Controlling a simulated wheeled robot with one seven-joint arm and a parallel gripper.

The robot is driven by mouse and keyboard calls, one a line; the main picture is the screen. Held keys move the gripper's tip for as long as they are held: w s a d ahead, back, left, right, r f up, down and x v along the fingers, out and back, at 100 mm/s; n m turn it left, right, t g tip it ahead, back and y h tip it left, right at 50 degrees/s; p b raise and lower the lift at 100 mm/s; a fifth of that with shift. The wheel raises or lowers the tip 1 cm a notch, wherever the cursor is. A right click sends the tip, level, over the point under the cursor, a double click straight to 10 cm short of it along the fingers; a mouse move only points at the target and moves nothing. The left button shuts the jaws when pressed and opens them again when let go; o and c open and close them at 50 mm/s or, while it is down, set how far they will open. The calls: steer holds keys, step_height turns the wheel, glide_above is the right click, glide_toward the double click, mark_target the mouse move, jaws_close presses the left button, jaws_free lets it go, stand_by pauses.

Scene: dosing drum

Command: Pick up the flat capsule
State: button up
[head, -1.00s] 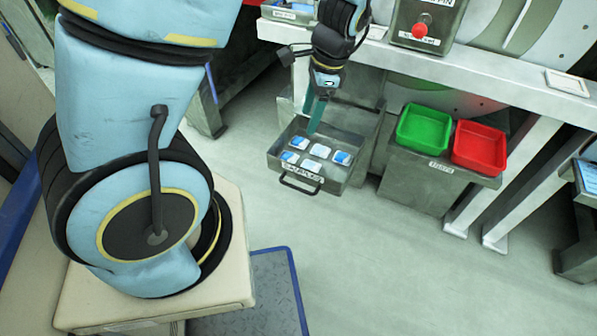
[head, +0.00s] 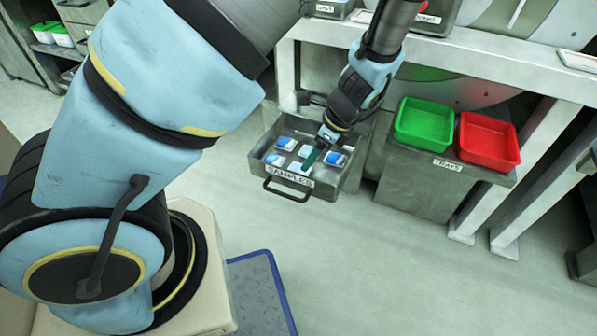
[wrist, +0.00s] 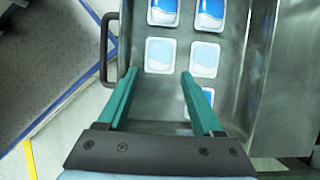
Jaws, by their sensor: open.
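Several small blister-like capsules lie in rows in the open metal drawer (head: 345,185) labelled SAMPLES. Most show a strong blue part, such as the right one (head: 336,158). Two in the middle row look paler: the near one (wrist: 160,55) and the far one (wrist: 205,59) in the wrist view. I cannot tell for certain which is the flat capsule. My gripper (head: 309,161) points down over the drawer, its teal fingers open. In the wrist view the fingertips (wrist: 158,73) straddle the line of the near pale capsule, with nothing held. One finger partly covers another capsule (wrist: 188,98).
A green tray (head: 424,125) and a red tray (head: 489,140) stand on a grey cabinet to the right. The drawer's handle (head: 287,190) sticks out in front. The bench edge (head: 480,77) runs above the drawer. The floor in front is clear.

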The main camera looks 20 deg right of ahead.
mark_target(299, 170)
steer(key=b+x, duration=0.2)
steer(key=x, duration=0.3)
steer(key=shift+f, duration=0.1)
steer(key=shift+c, duration=0.3)
steer(key=c, duration=0.4)
